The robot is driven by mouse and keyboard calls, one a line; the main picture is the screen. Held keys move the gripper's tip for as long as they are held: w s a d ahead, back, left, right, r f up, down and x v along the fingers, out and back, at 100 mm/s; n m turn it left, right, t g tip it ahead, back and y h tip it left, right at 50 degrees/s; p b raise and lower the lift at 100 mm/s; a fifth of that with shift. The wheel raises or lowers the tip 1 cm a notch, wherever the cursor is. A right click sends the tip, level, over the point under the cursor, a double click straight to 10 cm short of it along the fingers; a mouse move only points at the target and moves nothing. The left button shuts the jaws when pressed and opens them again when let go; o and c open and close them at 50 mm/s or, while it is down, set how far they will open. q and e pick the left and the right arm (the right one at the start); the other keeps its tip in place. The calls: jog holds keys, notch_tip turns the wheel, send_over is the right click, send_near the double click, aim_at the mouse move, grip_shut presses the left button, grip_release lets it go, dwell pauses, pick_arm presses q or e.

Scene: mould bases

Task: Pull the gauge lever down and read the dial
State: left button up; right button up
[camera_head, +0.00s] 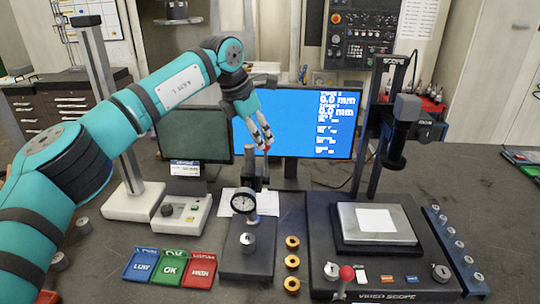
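The dial gauge (244,201) has a round white face with a black rim. It is mounted on a dark stand (249,160) over a dark base (240,266). A small metal cylinder (248,241) stands on the base below the dial. The dial is too small to read. A small red knob (267,147), which looks like the lever's end, shows at the top of the stand. My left gripper (264,141) reaches down from above with its fingertips at this knob. Whether it grips the knob is unclear. My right gripper is not in view.
Blue, green and red trays (171,269) lie left of the gauge base. Several brass rings (292,262) lie to its right, beside a video scope (385,262) with a raised stage. A blue-lit monitor (290,115) stands behind. A grey control box (182,217) sits left.

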aim_at(266, 164)
pick_arm(q)
jog(key=p+x, duration=0.3)
jog(key=x, duration=0.6)
jog(key=shift+d, duration=0.15)
jog(key=shift+w+f, duration=0.1)
jog(key=shift+f, duration=0.3)
jog(key=shift+c, duration=0.2)
grip_shut()
jog(key=shift+d+r, duration=0.1)
jog(key=shift+r, duration=0.05)
